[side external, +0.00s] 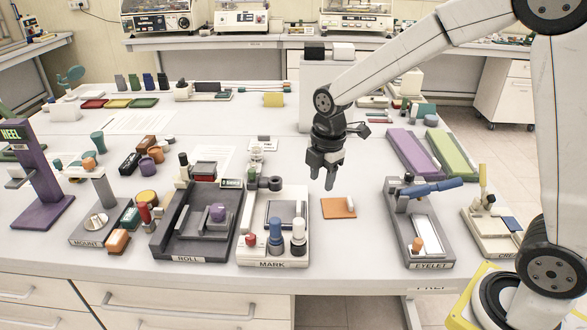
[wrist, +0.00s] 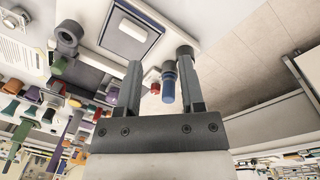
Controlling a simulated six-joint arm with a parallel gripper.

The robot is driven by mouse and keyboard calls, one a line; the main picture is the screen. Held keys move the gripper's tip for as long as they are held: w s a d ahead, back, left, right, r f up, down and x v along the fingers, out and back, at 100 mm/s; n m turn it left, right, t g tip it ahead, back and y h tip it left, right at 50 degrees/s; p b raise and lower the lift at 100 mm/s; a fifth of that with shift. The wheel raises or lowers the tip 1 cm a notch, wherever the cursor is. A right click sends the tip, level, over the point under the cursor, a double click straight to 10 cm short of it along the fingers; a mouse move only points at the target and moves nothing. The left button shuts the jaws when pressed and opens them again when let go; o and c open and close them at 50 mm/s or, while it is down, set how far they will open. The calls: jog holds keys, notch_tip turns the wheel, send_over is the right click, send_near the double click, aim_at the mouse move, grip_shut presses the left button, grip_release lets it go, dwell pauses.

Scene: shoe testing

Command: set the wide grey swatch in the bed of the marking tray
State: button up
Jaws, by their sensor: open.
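The marking tray (side external: 246,259), a white fixture labelled MARK, stands at the front middle of the table. A grey panel that looks like the wide grey swatch (side external: 281,209), with a pale tab at its right, lies in its bed. The tray (wrist: 107,9) also shows at the top of the wrist view, with the grey swatch (wrist: 113,38) and its pale tab inside. I cannot tell whether it lies fully flat. My gripper (side external: 322,174) is open and empty, above and apart from the tray; its two fingers (wrist: 160,58) show nothing held between them.
Red, blue and white-topped posts stand along the tray's front, with the blue post (side external: 276,230) tall. An orange swatch (side external: 338,208) lies to the right.

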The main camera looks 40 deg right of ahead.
jog(key=s+f+m, duration=0.2)
jog(key=s+m, duration=0.4)
jog(key=m, duration=0.2)
jog(key=s+d+f+m+t, duration=0.1)
jog(key=s+f+m, duration=0.1)
jog(key=s+m, duration=0.5)
jog(key=shift+f+m+t, duration=0.25)
jog(key=shift+m+t, duration=0.05)
jog(key=shift+m, duration=0.9)
